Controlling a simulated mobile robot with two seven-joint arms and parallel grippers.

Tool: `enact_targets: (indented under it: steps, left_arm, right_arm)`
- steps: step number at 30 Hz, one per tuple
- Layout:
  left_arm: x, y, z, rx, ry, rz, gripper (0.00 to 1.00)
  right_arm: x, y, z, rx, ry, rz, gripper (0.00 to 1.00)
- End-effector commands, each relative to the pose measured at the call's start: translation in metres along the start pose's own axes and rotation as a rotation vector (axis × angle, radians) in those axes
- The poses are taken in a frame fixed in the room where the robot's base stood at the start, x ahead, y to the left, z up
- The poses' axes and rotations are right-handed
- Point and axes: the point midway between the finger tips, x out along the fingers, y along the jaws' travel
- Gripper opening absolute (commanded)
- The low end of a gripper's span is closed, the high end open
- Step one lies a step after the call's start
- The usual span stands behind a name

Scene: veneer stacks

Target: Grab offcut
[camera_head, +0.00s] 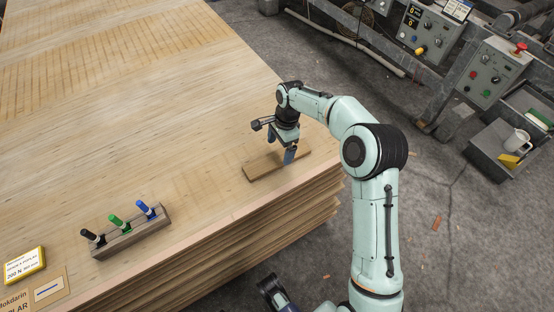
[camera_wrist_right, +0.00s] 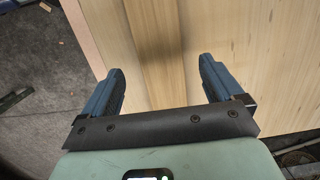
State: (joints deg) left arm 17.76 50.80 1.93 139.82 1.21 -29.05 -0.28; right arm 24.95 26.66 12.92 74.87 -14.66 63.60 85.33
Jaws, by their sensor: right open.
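The offcut (camera_head: 262,168), a short brown wooden board, lies flat near the right edge of the top veneer sheet. In the right wrist view it is the darker strip (camera_wrist_right: 155,40) running between my fingers. My right gripper (camera_head: 281,149) is over the offcut with its blue fingers pointing down. In the wrist view the right gripper (camera_wrist_right: 160,68) is open, with one finger on each side of the strip and gaps to it. I cannot tell how far the fingertips are above the sheet. My left gripper does not show clearly.
The veneer stack (camera_head: 150,75) has a wide bare top and ends right of the offcut. A wooden marker holder (camera_head: 130,236) with black, green and blue markers stands lower left, beside a yellow box (camera_head: 24,265). Machine control boxes (camera_head: 493,72) stand across the floor.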

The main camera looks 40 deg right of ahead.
Motion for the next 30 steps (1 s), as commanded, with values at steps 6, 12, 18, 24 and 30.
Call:
enact_targets:
  steps: [6,12,18,24,30]
  left_arm:
    - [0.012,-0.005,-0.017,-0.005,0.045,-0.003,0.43]
    - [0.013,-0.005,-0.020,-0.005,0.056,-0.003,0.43]
    - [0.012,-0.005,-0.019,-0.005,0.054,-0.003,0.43]
    - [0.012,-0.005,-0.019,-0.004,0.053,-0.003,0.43]
    - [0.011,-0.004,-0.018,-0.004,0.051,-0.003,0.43]
  right_arm:
    - [0.037,0.000,0.000,0.001,-0.001,0.003,0.94]
    - [0.042,0.000,0.001,0.000,-0.001,0.000,0.94]
    - [0.041,0.000,0.001,0.000,-0.001,0.000,0.55]
    - [0.041,0.000,0.001,0.000,-0.001,0.000,0.30]
    - [0.037,-0.001,0.001,0.000,0.000,-0.001,0.30]
